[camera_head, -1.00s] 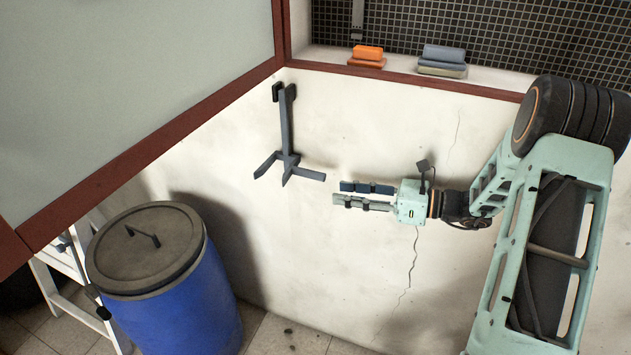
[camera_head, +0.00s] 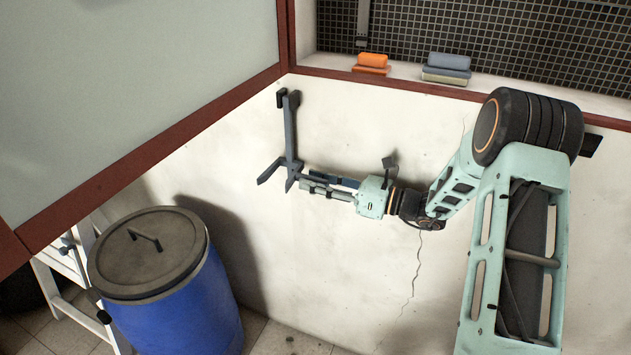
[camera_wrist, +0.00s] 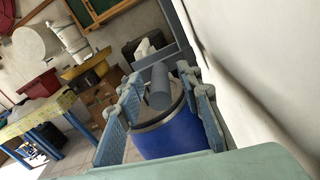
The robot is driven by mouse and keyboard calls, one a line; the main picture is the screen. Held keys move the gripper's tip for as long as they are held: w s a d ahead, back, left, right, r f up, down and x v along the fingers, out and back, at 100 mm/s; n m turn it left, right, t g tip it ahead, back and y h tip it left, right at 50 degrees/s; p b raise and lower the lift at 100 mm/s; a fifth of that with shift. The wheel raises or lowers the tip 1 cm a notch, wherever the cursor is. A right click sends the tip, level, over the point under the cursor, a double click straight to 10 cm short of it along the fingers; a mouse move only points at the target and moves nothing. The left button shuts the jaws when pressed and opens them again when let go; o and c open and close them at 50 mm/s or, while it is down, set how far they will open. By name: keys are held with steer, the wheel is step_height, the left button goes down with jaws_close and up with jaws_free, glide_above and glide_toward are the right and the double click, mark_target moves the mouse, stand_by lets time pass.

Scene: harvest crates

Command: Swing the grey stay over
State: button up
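The grey stay (camera_head: 291,135) is on the white wall in the head view. It has an upright bar with a hooked top and prongs at its foot. My gripper (camera_head: 307,182) is at the foot of the stay, its fingers pointing left and overlapping the right-hand prong. In the wrist view, grey bars of the stay (camera_wrist: 160,88) show between the two spread fingers (camera_wrist: 163,103). The gripper is open, with gaps visible beside the bars. Whether a finger touches the stay cannot be told.
A blue barrel (camera_head: 180,315) with a grey lid stands below left. A large red-framed panel (camera_head: 130,80) fills the upper left. Orange (camera_head: 372,62) and grey (camera_head: 447,66) blocks lie on the ledge above. The wall below my arm is clear.

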steer(key=shift+c, duration=0.3)
jaws_close()
